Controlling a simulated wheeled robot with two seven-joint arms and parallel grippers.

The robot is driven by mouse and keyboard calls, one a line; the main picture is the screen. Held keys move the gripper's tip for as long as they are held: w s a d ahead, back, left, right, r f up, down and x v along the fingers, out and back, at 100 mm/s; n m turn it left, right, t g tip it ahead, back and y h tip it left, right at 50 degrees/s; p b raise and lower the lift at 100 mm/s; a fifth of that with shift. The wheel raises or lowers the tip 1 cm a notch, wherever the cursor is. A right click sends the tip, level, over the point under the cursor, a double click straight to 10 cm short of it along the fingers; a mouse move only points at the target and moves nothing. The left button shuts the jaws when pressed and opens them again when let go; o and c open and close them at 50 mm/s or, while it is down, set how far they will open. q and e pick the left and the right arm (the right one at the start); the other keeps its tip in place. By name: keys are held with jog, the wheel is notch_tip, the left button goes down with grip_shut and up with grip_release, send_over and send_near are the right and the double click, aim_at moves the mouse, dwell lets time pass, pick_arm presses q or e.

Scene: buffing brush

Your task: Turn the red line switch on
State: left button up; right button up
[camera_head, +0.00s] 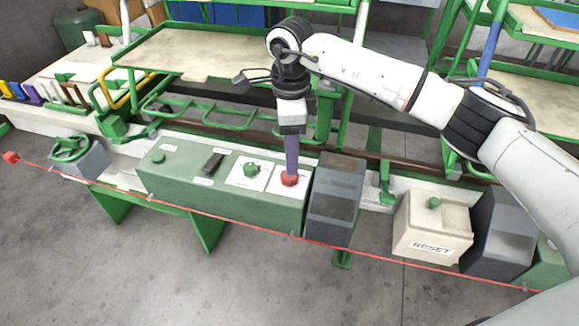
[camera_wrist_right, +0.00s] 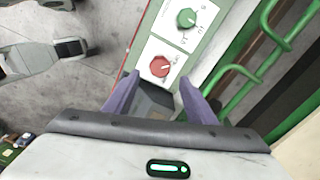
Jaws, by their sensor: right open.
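The red line switch (camera_head: 289,179) is a red faceted knob on a white plate at the right end of the green control box. It also shows in the right wrist view (camera_wrist_right: 160,66), its pointer direction too small to read. My right gripper (camera_head: 291,168) comes down from above, its purple fingers at the knob in the head view. In the right wrist view the fingers (camera_wrist_right: 157,92) are apart, with the knob just beyond their tips, in line with the gap. I cannot tell whether they touch it. My left gripper does not show.
The green box (camera_head: 220,203) also carries a green knob (camera_head: 250,169) and a black rocker (camera_head: 213,162). A dark sloped box (camera_head: 335,200) stands close on the right, then a beige RESET box (camera_head: 432,225). A red cord (camera_head: 400,261) runs along the front.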

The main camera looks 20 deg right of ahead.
aim_at(289, 178)
notch_tip(289, 178, down, 7)
jog(key=shift+r, duration=0.2)
jog(key=shift+c, duration=0.2)
jog(key=c, duration=1)
